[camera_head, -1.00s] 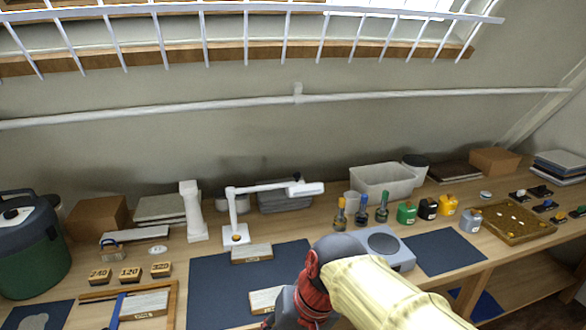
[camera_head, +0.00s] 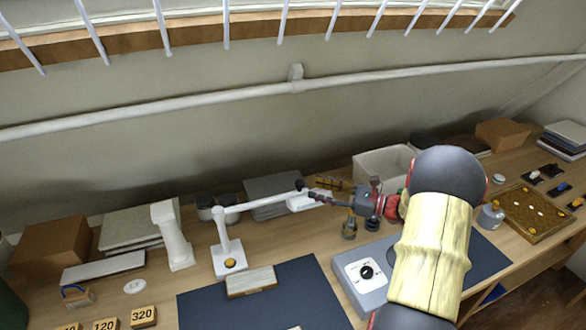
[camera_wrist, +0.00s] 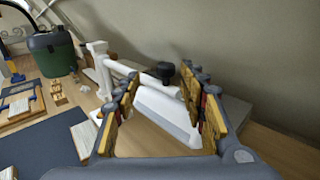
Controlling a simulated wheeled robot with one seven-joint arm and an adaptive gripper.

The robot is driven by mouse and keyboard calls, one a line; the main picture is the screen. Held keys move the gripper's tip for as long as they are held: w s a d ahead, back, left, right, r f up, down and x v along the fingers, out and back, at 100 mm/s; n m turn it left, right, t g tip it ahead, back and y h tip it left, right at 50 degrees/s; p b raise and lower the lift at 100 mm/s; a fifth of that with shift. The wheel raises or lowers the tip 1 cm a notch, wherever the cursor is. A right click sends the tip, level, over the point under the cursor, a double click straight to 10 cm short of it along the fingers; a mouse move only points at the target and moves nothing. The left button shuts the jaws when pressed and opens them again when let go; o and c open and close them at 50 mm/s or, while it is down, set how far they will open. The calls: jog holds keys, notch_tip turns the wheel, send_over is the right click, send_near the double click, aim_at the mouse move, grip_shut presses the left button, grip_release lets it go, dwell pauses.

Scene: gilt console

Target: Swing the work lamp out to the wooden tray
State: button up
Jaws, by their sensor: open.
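The white work lamp stands on the bench, its base (camera_head: 228,262) near the middle left and its jointed arm (camera_head: 262,201) reaching right to a flat head (camera_head: 303,201). My gripper (camera_head: 322,197) is open at the right end of the head. In the wrist view the head (camera_wrist: 165,112) shows between the open fingers (camera_wrist: 160,85), with a black knob (camera_wrist: 164,71) just beyond; contact cannot be told. A wood-framed tray (camera_wrist: 38,96) with a block lies at left in the wrist view. A brown tray with small pieces (camera_head: 521,232) lies at far right.
A white post (camera_head: 172,238) stands left of the lamp. Bottles (camera_head: 349,228), a grey box with a dial (camera_head: 350,290) and a pale bin (camera_head: 375,165) are near my arm. A block (camera_head: 250,281) lies on the dark mat (camera_head: 300,290) before the lamp.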

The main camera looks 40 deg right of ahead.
aim_at(300, 181)
jog(key=shift+w+d+t, duration=0.2)
jog(key=shift+d+t, duration=0.1)
jog(key=shift+d, duration=0.15)
jog(key=b+x, duration=0.1)
jog(key=x, duration=0.6)
jog(key=shift+w+a, duration=0.2)
jog(key=shift+w, duration=0.05)
jog(key=shift+c, duration=1.1)
jog(key=c, duration=0.7)
grip_shut()
